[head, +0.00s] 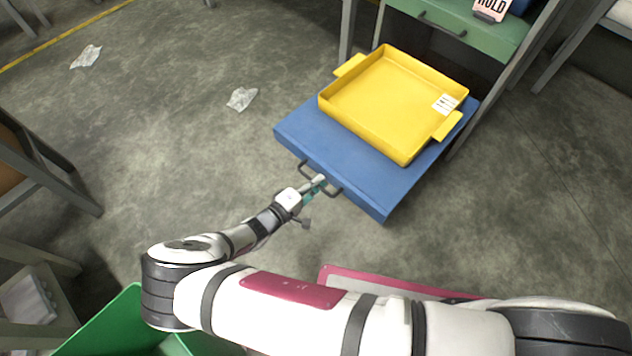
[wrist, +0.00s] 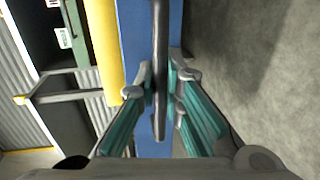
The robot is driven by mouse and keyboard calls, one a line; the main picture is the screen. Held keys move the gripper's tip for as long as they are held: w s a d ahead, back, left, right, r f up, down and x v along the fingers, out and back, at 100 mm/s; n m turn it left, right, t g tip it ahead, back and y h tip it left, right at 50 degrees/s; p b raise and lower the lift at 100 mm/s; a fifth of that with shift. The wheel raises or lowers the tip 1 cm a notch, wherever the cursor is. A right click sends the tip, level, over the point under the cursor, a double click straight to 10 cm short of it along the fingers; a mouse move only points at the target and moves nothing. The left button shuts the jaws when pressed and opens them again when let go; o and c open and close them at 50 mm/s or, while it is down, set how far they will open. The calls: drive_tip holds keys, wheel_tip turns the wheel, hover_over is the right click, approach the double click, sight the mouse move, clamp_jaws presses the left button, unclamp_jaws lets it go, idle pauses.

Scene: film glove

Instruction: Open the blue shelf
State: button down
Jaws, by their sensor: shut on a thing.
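The blue shelf (head: 350,174) is pulled out from the grey frame in the head view. It also shows as a blue front in the wrist view (wrist: 136,30). Its dark bar handle (head: 335,192) is on its front face. My gripper (head: 318,184) is at the handle, and in the wrist view its teal-padded fingers (wrist: 159,85) stand on both sides of the handle (wrist: 160,60), shut on it. A yellow tray (head: 385,100) with a white label sits on top of the blue shelf and looks empty.
A green shelf (head: 480,32) with its own handle is above, in the grey frame. A green bin (head: 110,325) stands at the lower left. Crumpled pieces of film (head: 241,98) lie on the floor. The concrete floor left of the blue shelf is mostly clear.

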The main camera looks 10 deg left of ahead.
drive_tip(key=shift+s+f, duration=0.1)
drive_tip(key=shift+s, duration=0.05)
drive_tip(key=c, duration=1.7)
unclamp_jaws()
